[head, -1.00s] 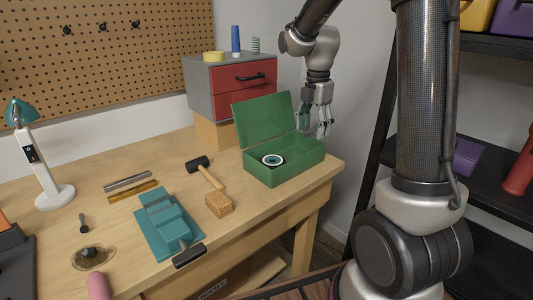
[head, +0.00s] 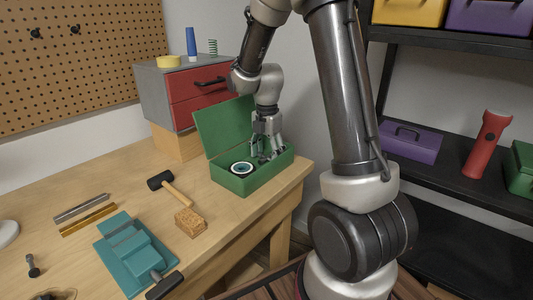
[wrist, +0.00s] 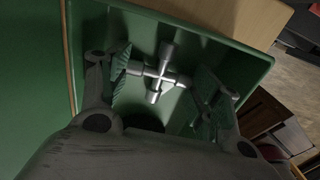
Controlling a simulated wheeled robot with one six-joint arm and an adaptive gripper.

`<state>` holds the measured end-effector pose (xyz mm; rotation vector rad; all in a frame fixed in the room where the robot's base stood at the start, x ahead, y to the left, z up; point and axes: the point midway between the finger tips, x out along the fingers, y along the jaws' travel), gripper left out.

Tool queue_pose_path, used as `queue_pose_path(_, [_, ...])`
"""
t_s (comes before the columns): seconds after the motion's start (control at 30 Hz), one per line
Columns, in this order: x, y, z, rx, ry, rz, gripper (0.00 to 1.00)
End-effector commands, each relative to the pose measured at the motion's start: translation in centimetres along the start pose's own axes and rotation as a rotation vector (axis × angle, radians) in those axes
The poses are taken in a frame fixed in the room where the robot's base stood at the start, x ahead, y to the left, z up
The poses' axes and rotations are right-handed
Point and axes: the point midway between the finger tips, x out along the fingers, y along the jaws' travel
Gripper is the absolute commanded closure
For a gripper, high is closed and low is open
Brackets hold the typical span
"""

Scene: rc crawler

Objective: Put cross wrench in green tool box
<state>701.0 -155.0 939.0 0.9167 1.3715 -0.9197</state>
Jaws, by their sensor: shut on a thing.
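The green tool box (head: 246,188) stands at the right end of the workbench with its lid open and leaning back. A round dark ring with a pale blue-white band (head: 241,169) sits inside at the left. My gripper (head: 264,157) is down at the box's opening, toward its right side. In the wrist view my gripper (wrist: 163,85) is shut on the silver cross wrench (wrist: 162,72), whose arms reach between the two pads. The wrench is over the green interior; whether it touches the floor of the box is unclear. It is hidden in the head view.
A grey and red drawer unit (head: 194,92) stands behind the box on a wooden block. A dark shelf with a purple box (head: 410,139) and red flashlight (head: 486,145) is at right.

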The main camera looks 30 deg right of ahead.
Motion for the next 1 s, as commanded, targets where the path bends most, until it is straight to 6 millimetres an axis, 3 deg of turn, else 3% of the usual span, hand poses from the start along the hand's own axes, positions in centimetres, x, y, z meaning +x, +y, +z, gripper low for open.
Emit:
queue_pose_path(0.33, [0.3, 0.1, 0.0, 0.000, -0.001, 0.002, 0.60])
queue_pose_path(0.37, [0.3, 0.1, 0.0, 0.000, -0.001, 0.003, 0.32])
queue_pose_path(0.4, [0.3, 0.1, 0.0, 0.000, -0.001, 0.003, 0.27])
queue_pose_path(0.77, [0.0, 0.1, 0.0, 0.000, -0.001, 0.003, 0.27])
queue_pose_path(0.87, [-1.0, 0.1, 0.1, 0.000, -0.002, 0.005, 0.27])
queue_pose_path(1.0, [-3.9, 0.2, 0.1, 0.000, -0.004, 0.008, 0.27])
